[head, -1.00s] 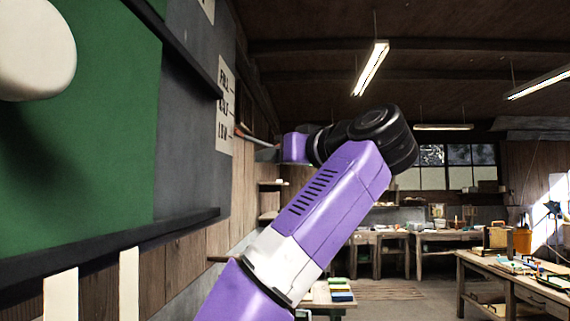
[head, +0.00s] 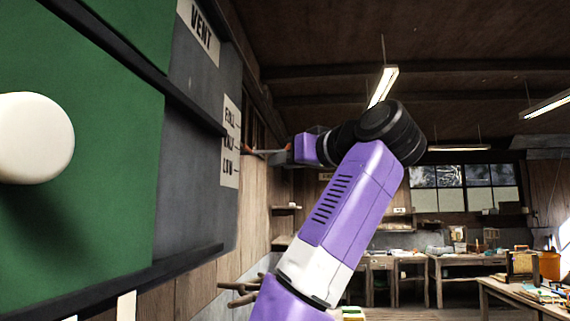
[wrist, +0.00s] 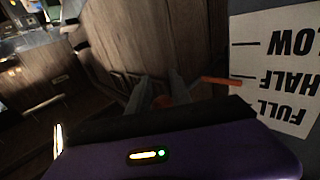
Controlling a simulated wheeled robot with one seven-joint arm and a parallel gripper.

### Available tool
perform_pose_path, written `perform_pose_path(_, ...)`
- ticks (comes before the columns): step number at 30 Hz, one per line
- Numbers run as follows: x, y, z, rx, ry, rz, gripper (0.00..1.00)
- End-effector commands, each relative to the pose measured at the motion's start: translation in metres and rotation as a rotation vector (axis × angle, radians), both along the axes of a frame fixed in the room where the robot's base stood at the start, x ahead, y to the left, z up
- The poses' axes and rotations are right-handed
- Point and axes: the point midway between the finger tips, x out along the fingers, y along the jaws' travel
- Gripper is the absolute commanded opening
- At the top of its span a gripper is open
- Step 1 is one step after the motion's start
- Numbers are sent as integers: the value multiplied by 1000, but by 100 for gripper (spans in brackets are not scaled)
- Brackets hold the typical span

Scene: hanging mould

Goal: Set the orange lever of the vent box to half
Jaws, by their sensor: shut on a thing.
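The vent box (head: 190,135) is a dark grey panel on the left wall in the head view, with a VENT sign at its top. Its white scale (head: 230,142) reads FULL, HALF, LOW from top to bottom. The orange lever (wrist: 222,82) shows in the wrist view, its end close beside the HALF mark. My gripper (wrist: 157,88) is shut on the lever, with orange showing between its grey fingers. In the head view my gripper (head: 268,151) is small, at about HALF height, and the lever is mostly hidden there.
A green panel with a large white knob (head: 35,138) fills the near left. A dark ledge (head: 120,285) runs below the box. Wooden pegs (head: 240,290) stick out lower on the wall. Workbenches (head: 450,265) stand at the far right, with open floor before them.

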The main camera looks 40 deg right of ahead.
Motion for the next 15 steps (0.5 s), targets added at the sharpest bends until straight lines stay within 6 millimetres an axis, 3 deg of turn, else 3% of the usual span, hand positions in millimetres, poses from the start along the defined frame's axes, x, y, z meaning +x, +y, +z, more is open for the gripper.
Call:
perform_pose_path(4,-4,-5,2,4,-9,-13,0)
perform_pose_path(5,-4,-5,2,4,-9,-13,29)
perform_pose_path(8,-4,-5,2,4,-8,-12,49)
perform_pose_path(15,-2,-3,1,1,-4,-7,49)
